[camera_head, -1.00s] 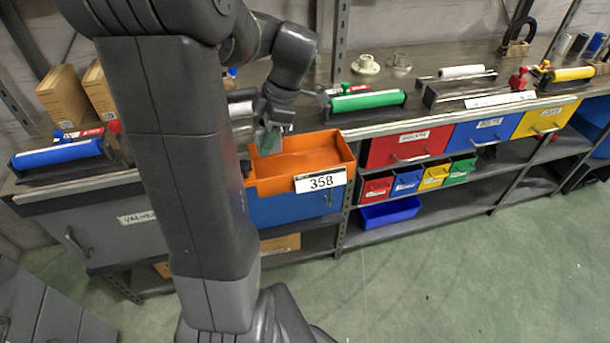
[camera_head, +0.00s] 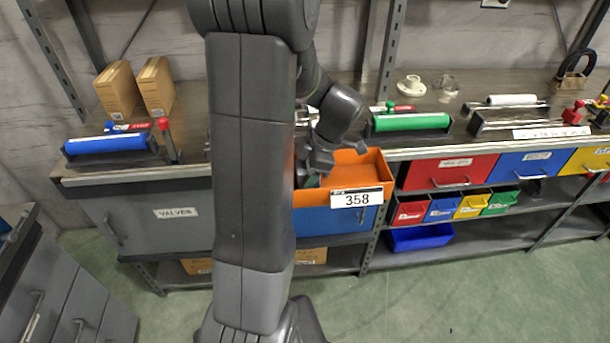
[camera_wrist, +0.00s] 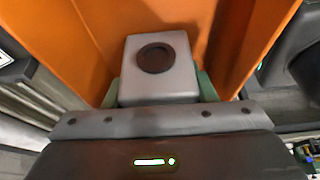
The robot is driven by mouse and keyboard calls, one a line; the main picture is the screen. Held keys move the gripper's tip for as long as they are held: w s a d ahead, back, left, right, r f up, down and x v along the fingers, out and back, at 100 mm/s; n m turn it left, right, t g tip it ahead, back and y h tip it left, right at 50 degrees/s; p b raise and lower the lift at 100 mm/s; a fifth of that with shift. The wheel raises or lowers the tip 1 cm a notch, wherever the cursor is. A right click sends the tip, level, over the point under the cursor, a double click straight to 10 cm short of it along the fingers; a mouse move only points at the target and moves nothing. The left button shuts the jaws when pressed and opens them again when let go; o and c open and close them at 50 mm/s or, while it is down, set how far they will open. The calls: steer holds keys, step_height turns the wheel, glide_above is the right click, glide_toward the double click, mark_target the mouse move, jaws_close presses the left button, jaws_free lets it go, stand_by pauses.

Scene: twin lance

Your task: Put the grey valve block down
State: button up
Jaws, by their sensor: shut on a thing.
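The grey valve block (camera_wrist: 160,66) is a light grey box with a dark round hole on its face, in the wrist view. My gripper (camera_wrist: 158,92) is shut on it, with greenish finger pads at its two sides. In the head view my gripper (camera_head: 308,178) reaches down at the left part of the orange bin (camera_head: 362,160) labelled 358. The orange walls surround the block in the wrist view. The block itself is hidden in the head view. I cannot tell whether it touches the bin's floor.
A grey drawer labelled VALVES (camera_head: 150,222) is left of the bin. A blue roller (camera_head: 105,144) and a green roller (camera_head: 411,122) lie on the bench top. Red (camera_head: 445,172) and blue drawers are at the right. The floor (camera_head: 450,290) in front is clear.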

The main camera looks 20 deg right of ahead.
steer(key=o, duration=1.1)
steer(key=shift+o, duration=0.2)
steer(key=v, duration=1.2)
steer(key=shift+r+p, duration=0.15)
steer(key=shift+p, duration=0.2)
